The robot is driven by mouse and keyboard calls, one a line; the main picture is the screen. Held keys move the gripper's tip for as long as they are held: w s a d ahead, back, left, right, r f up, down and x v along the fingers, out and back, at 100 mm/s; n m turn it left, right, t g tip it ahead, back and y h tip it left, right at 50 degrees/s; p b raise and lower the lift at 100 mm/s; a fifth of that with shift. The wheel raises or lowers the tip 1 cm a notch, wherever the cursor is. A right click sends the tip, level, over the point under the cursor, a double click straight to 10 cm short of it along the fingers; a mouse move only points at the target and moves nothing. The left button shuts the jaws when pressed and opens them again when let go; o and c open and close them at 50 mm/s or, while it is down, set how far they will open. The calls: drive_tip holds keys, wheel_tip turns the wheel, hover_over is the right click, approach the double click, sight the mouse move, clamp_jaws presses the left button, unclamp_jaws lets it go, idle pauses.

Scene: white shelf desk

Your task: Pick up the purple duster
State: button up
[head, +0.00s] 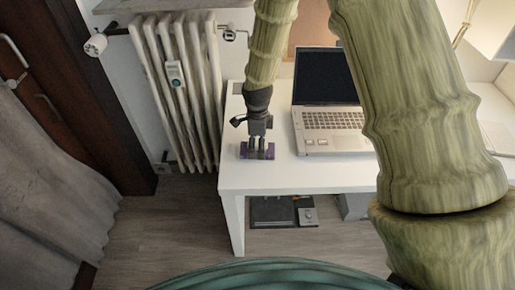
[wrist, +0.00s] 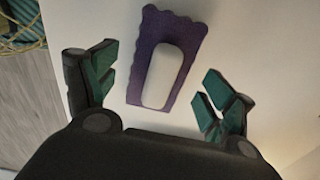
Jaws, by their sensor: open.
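The purple duster (wrist: 144,62) lies flat on the white desk, purple with a wavy edge and a pale oblong middle. In the wrist view it sits between my gripper's (wrist: 165,90) two spread fingers, apart from both and slightly nearer the left one. In the head view my gripper (head: 258,150) points down over the duster (head: 245,154) at the desk's left end, and partly hides it. My gripper is open and empty. The exact height of the fingertips above the desk is hard to tell.
An open laptop (head: 335,120) stands on the white desk (head: 290,178) right of my gripper. A white radiator (head: 180,95) is close to the desk's left edge. A dark device (head: 272,211) sits below the desktop. The desk between duster and front edge is clear.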

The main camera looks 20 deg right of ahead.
drive_tip(key=shift+f, duration=1)
drive_tip(key=c, duration=1.1)
drive_tip(key=shift+r, duration=0.15)
drive_tip(key=shift+r, duration=0.9)
drive_tip(key=shift+s+d+r+b, duration=0.1)
drive_tip(key=shift+s+r+b, duration=0.1)
drive_tip(key=shift+r, duration=0.2)
drive_tip(key=shift+s+r+b, duration=0.1)
drive_tip(key=shift+r+b, duration=0.1)
drive_tip(key=shift+r, duration=0.2)
drive_tip(key=s+d, duration=0.1)
drive_tip(key=s, duration=0.4)
drive_tip(key=s+r+b, duration=0.1)
drive_tip(key=s, duration=0.4)
drive_tip(key=s+d+b, duration=0.1)
drive_tip(key=s, duration=0.4)
drive_tip(key=shift+s+d+r, duration=0.1)
drive_tip(key=shift+d+r, duration=0.1)
drive_tip(key=shift+d, duration=0.1)
